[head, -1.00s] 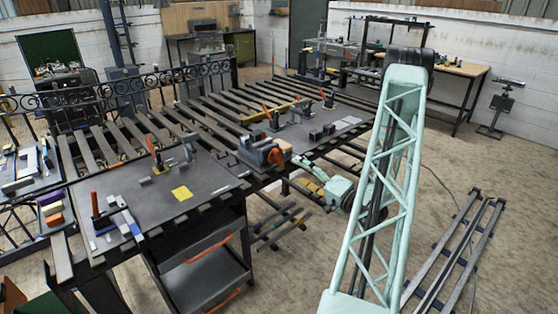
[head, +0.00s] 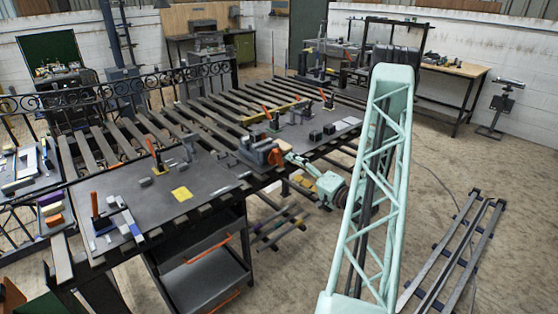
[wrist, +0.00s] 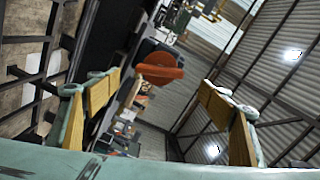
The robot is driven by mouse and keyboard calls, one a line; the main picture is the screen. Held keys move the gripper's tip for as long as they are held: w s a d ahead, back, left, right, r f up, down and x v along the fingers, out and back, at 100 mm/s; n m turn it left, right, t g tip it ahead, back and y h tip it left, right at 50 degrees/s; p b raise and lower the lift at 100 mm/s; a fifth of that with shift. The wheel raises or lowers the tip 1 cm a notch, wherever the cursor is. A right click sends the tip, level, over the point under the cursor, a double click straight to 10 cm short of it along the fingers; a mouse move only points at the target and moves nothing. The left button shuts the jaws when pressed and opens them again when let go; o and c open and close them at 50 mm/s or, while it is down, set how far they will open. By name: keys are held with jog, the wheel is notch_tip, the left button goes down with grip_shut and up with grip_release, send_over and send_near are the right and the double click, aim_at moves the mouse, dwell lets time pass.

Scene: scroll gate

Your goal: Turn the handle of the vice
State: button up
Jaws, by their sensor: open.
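The vice (head: 256,150) is a dark grey block on the near right edge of the slatted table. Its orange handle (head: 275,157) faces my arm. In the wrist view the handle (wrist: 160,70) shows as an orange, rounded piece. My gripper (head: 288,157) reaches in from the right, with its fingertips close to the handle. In the wrist view my gripper (wrist: 158,85) is open, with yellow-padded fingers wide apart on either side. The handle appears in the gap between them, seemingly just beyond the tips. I cannot tell whether anything touches. Nothing is held.
Another plate (head: 310,135) with blocks and clamps lies behind the vice. A drawer cart (head: 205,270) stands below.

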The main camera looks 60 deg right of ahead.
aim_at(281, 160)
jog(key=shift+x, duration=5.1)
jog(key=c, duration=0.9)
jog(key=shift+m+b, duration=0.4)
jog(key=shift+b, duration=0.05)
